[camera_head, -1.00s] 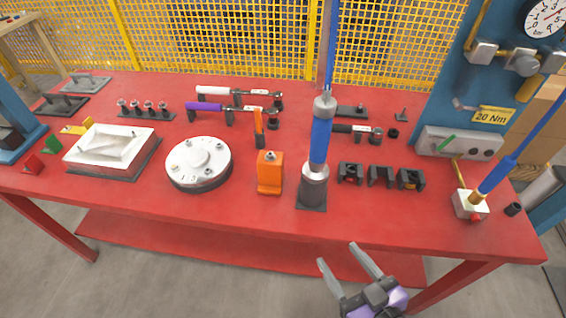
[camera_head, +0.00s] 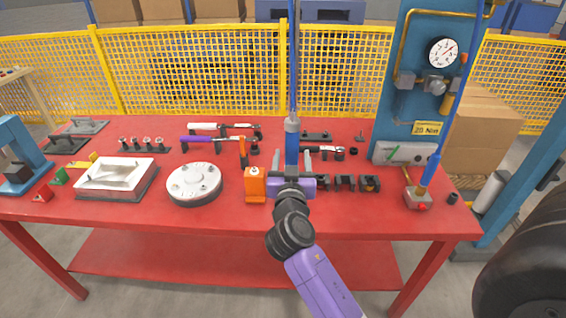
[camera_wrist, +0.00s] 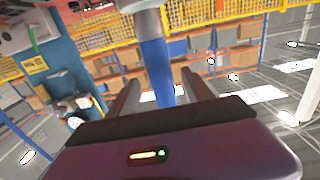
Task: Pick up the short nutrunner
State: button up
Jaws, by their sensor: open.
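An upright blue nutrunner (camera_head: 292,146) with a grey collar stands near the middle of the red table, a blue hose rising from its top. My gripper (camera_head: 292,160) is at this tool, its two fingers open on either side of the blue body in the head view. The wrist view shows the blue body (camera_wrist: 156,72) between the spread fingers of my gripper (camera_wrist: 160,85); no contact is visible. My gripper hides the tool's lower part and stand. A second blue tool (camera_head: 430,173) leans at the right, above a small pale block. I cannot tell from labels which is the short one.
An orange block (camera_head: 255,186) stands close left of my gripper, and dark holders (camera_head: 344,183) close right. A round white part (camera_head: 194,182) and white tray part (camera_head: 116,177) are further left. A blue gauge panel (camera_head: 415,75) stands at the right.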

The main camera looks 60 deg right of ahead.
jog(key=p+x, duration=0.1)
jog(key=x, duration=0.3)
jog(key=p+x, duration=0.1)
jog(key=x, duration=0.1)
jog(key=shift+r+p, duration=0.35)
jog(key=shift+w+d, duration=0.2)
jog(key=shift+d, duration=0.1)
jog(key=shift+f, duration=0.1)
jog(key=shift+c, duration=0.2)
grip_shut()
dwell(0.5)
jog(key=shift+r, duration=0.2)
